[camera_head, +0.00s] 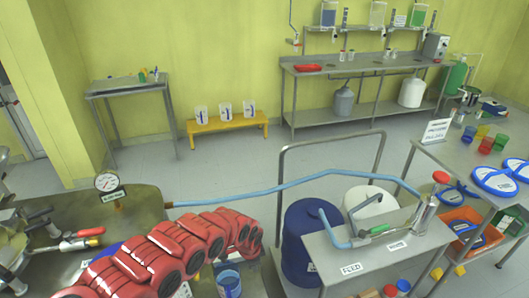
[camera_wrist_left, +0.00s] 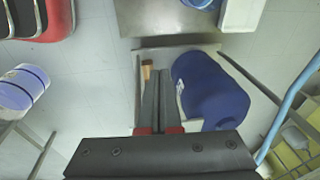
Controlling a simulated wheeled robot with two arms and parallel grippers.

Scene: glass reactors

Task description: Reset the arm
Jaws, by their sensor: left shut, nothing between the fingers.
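My left arm, red and black, comes in from the lower left of the head view and reaches to near the middle. Its fingertips are hidden or cannot be made out there. In the left wrist view my left gripper (camera_wrist_left: 163,74) has its two dark fingers together, with nothing visible between them. A blue barrel (camera_wrist_left: 208,88) stands to the right of the fingers in that view, apart from them as far as I can see. A small brown piece (camera_wrist_left: 147,70) shows beside the left finger. My right gripper is in neither view.
A metal stand (camera_head: 350,262) marked FEED carries a pump with a blue hose (camera_head: 270,188). A blue cup (camera_head: 229,284) is below the arm. Open floor (camera_head: 240,160) lies beyond.

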